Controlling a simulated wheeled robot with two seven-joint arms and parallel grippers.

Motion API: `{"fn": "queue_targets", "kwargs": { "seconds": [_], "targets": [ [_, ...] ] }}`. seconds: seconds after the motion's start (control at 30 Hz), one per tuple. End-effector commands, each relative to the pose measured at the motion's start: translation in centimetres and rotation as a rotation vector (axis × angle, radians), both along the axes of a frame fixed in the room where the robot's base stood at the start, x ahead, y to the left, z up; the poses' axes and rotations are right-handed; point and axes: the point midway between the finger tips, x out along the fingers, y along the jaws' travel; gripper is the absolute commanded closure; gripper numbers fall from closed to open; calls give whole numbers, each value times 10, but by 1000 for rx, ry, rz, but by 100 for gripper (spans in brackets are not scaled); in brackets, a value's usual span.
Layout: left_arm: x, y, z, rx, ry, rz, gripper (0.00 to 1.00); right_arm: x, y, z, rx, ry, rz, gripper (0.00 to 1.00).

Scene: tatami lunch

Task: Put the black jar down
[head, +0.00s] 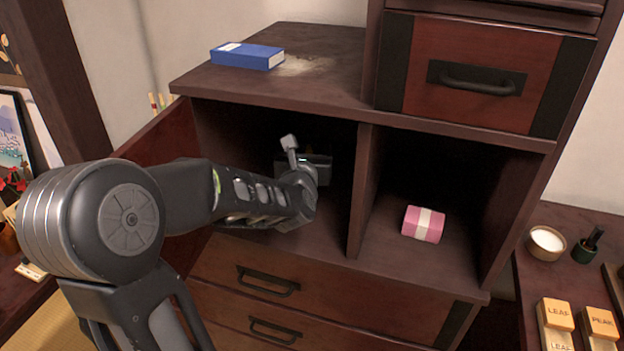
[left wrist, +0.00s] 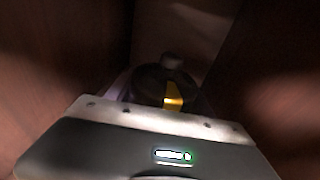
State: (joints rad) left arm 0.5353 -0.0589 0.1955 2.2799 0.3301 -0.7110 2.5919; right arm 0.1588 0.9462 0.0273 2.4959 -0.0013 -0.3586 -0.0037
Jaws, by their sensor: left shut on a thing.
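The black jar (left wrist: 150,84) shows in the left wrist view as a dark round shape with a small knob on its lid and a yellow mark on its side. My left gripper (head: 318,167) is inside the open left compartment (head: 225,125) of the cabinet and is shut on the jar. In the head view my arm and the shadow hide the jar. I cannot tell whether the jar's base touches the compartment floor. My right gripper is not in view.
A divider (head: 367,190) separates this compartment from the right one, which holds a pink and white roll (head: 423,224). An open door (head: 160,140) stands at the left. A blue box (head: 247,56) lies on the cabinet top. Drawers (head: 275,285) are below.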

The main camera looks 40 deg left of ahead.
Motion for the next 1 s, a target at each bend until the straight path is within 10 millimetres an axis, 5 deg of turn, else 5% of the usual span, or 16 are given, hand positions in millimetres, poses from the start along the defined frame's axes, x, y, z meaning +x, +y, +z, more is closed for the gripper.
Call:
{"fn": "queue_targets", "kwargs": {
  "seconds": [0.33, 0.73, 1.0],
  "targets": [
    [0, 0, -54, -2, 3, -1, 100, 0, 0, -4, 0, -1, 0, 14],
    [0, 0, -62, 1, -1, 0, 100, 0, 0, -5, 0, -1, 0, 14],
    [0, 0, -96, -3, 2, -1, 100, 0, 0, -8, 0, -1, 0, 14]
  ]
}}
